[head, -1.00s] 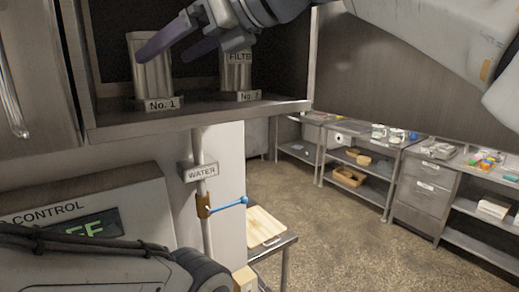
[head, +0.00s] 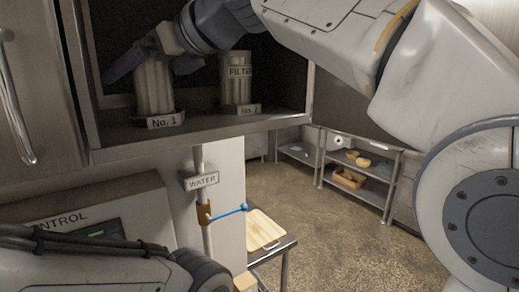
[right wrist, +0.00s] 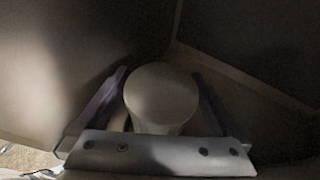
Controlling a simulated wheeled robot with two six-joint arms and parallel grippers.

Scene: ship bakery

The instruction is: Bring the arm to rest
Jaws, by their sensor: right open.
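My right gripper (head: 138,66) reaches from the upper right into the open cabinet, at a pale canister (head: 154,92) behind a "No. 1" label. One purple finger shows left of the canister; the other is hidden in the head view. In the right wrist view the open gripper (right wrist: 160,80) has a finger on each side of the canister's round top (right wrist: 160,92). Whether either finger touches it I cannot tell. The canister stands upright on the cabinet shelf (head: 215,124). My left gripper is out of view; only part of my left arm shows at bottom left.
Below are a "WATER" pipe with a blue lever (head: 230,211), a control panel (head: 120,212) and a small table with a board (head: 265,229). Shelving (head: 360,168) stands behind open floor.

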